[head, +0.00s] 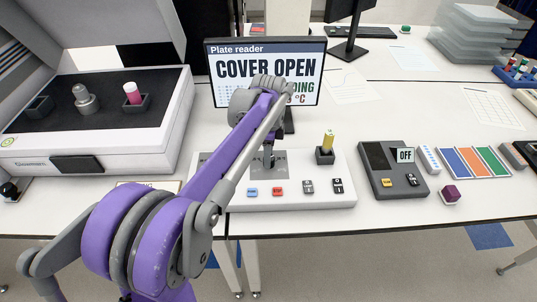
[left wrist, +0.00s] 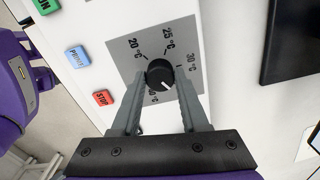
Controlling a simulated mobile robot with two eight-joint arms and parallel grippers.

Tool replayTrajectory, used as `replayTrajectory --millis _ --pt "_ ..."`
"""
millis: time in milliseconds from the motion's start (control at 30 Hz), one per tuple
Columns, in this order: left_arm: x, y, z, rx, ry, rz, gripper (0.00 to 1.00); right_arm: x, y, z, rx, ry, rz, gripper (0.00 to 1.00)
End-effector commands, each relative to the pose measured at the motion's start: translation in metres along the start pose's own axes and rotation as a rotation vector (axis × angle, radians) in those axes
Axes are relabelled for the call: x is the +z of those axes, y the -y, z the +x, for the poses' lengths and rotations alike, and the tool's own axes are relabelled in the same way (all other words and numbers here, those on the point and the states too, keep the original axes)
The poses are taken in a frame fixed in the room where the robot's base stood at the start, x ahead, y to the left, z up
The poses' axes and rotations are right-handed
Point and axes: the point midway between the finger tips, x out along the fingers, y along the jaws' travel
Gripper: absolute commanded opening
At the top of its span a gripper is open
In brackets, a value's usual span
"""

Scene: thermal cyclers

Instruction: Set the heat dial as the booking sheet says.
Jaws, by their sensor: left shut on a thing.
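The black heat dial (left wrist: 159,74) sits on a grey plate (left wrist: 128,46) with a printed scale. 20 °C, 25 °C and 30 °C are readable; a further mark below the dial is partly covered. Its white pointer line faces the lower right, past the 30 °C mark. My left gripper (head: 268,158) reaches down to the white console (head: 325,198), fingers on both sides of the dial. They also show in the left wrist view (left wrist: 160,100). The dial is hidden in the head view. Papers (head: 350,86) (head: 492,107) lie behind, too small to read. My right gripper is not in view.
The screen (head: 264,66) reads "Plate reader" and "COVER OPEN"; my arm hides part. The console bears blue, red and dark buttons (head: 278,192) and a yellow-topped piece in a holder (head: 325,156). A dark box (head: 395,168) marked OFF stands right, an open-lidded machine (head: 150,140) left.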

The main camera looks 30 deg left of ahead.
Motion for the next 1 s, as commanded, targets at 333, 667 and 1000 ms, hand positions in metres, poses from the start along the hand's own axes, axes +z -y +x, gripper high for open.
replayTrajectory --millis 333,667,1000 --pt "-0.0001 0.0003 -0.0002 -0.001 0.0 0.017 0.0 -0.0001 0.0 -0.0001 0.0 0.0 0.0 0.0" --pt "-0.0001 0.0002 -0.0002 0.0 0.0 0.016 0.74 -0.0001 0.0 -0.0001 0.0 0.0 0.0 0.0" --pt "-0.0001 0.0001 -0.0032 0.0 0.0 0.016 0.74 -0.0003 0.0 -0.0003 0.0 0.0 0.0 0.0"
